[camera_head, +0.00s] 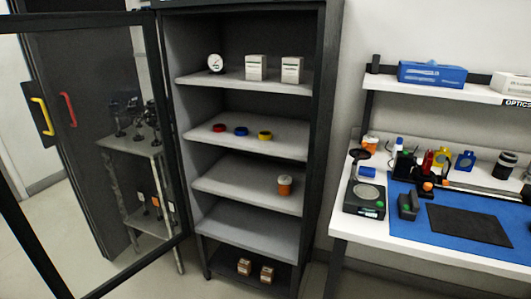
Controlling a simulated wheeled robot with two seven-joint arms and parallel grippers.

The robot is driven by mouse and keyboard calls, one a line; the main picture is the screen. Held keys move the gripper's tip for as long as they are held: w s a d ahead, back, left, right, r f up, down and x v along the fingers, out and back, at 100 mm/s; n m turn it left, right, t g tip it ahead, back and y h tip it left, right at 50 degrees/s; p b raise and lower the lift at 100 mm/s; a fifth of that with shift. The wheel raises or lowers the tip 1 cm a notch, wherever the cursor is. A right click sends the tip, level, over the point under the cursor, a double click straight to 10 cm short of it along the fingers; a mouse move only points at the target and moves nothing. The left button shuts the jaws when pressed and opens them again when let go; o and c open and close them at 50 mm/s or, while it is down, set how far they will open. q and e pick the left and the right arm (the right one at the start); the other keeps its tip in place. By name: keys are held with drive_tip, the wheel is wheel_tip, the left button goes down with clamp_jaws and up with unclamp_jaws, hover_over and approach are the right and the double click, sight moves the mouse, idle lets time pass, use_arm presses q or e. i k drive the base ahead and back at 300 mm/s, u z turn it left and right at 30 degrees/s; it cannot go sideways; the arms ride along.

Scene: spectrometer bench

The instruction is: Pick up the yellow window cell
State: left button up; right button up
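A small round yellow cell (265,135) with a dark centre lies on the second shelf (290,147) of the open cabinet, to the right of a blue cell (241,131) and a red cell (219,128). The three stand apart in a row near the shelf's front. On the bench, a yellow upright holder (442,157) stands beside a blue one (465,161). Neither of my grippers shows.
The cabinet's glass door (95,150) is open to the left. White boxes (256,67) and a round gauge (215,63) are on the shelf above. An orange jar (284,185) is on the shelf below. The bench (420,250) on the right carries several instruments.

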sight(264, 134)
drive_tip(key=u, duration=1.35)
drive_tip(key=i, duration=0.85)
drive_tip(key=z, duration=0.15)
